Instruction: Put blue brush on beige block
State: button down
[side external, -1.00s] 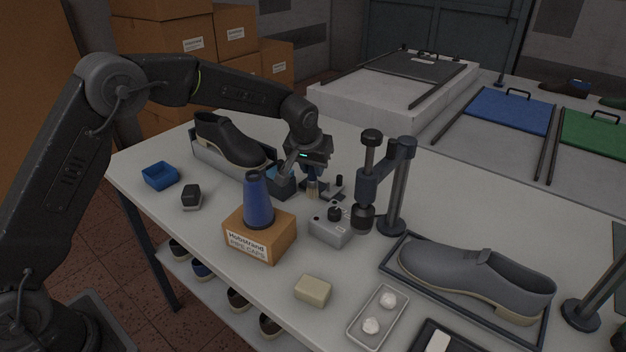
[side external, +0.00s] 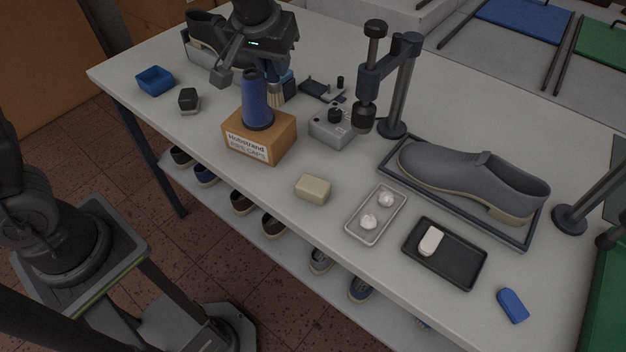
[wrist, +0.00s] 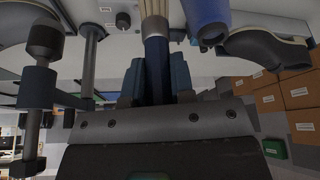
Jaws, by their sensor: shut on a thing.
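My gripper (wrist: 155,82) is shut on the blue brush (wrist: 157,58). In the wrist view, the brush's dark blue handle lies between the fingers, with a metal ferrule and pale bristles beyond. In the side view, the brush's tan bristles (side external: 276,97) point down behind a blue cone; my gripper (side external: 268,66) and the wrist hide most of the handle. The beige block (side external: 313,189) lies on the table near its front edge, to the right of the cardboard box. My gripper is apart from it, up and to the left. Nothing sits on the block.
The blue cone (side external: 257,106) stands on a cardboard box (side external: 259,139) close to the brush. A grey control box (side external: 332,129) and a post stand (side external: 391,118) are to the right. A white-ball tray (side external: 356,233) flanks the block. Bare table lies left of the block.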

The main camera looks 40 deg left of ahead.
jog(key=shift+s+d+f, duration=0.65)
jog(key=shift+d+f, duration=1.2)
jog(key=shift+d, duration=0.15)
jog(key=shift+s+d+f, duration=0.65)
jog(key=shift+d+f, duration=1.15)
jog(key=shift+d, duration=0.15)
jog(key=shift+s+d+f, duration=0.65)
jog(key=shift+d+f, duration=1.2)
jog(key=shift+d, duration=0.15)
jog(key=shift+f, duration=0.1)
jog(key=c, duration=1)
grip_release()
